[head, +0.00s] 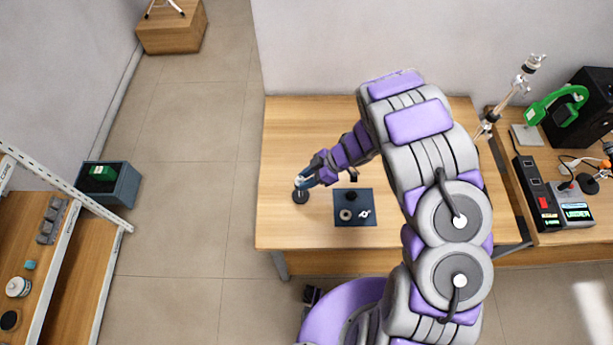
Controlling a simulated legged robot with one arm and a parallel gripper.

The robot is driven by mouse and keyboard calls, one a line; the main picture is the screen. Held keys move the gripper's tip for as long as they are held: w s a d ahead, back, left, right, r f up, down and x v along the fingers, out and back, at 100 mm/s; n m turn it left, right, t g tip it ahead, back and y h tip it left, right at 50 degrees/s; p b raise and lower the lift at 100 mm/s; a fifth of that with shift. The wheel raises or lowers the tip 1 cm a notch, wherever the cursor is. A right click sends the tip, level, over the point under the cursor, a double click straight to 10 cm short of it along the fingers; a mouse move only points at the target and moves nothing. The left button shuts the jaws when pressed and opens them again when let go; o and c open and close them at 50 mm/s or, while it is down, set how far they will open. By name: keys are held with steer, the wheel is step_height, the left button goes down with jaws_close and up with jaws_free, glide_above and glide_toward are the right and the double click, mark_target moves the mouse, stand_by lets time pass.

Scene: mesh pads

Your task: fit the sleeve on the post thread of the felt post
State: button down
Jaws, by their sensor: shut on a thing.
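My gripper (309,181) is over the left part of the wooden table, pointing down and left. It is shut on a small pale piece, likely the sleeve, mostly hidden by the fingers. Right below the fingertips stands a small dark round-based thing (300,197), likely the felt post. The held piece and the post overlap in this view. I cannot tell whether they touch or whether the sleeve is around the thread.
A dark square mat (341,223) lies right of the post, bearing a black round part (350,196), a tan ring (346,214) and a pale winged part (364,214). The wooden table (285,225) is clear at front left. A side bench with equipment stands at right.

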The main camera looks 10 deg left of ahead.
steer(key=shift+f, duration=0.15)
steer(key=c, duration=0.7)
jaws_free()
steer(key=shift+c, duration=0.2)
steer(key=shift+w, duration=0.1)
steer(key=v, duration=1.7)
steer(key=shift+d, duration=0.2)
steer(key=shift+w, duration=0.1)
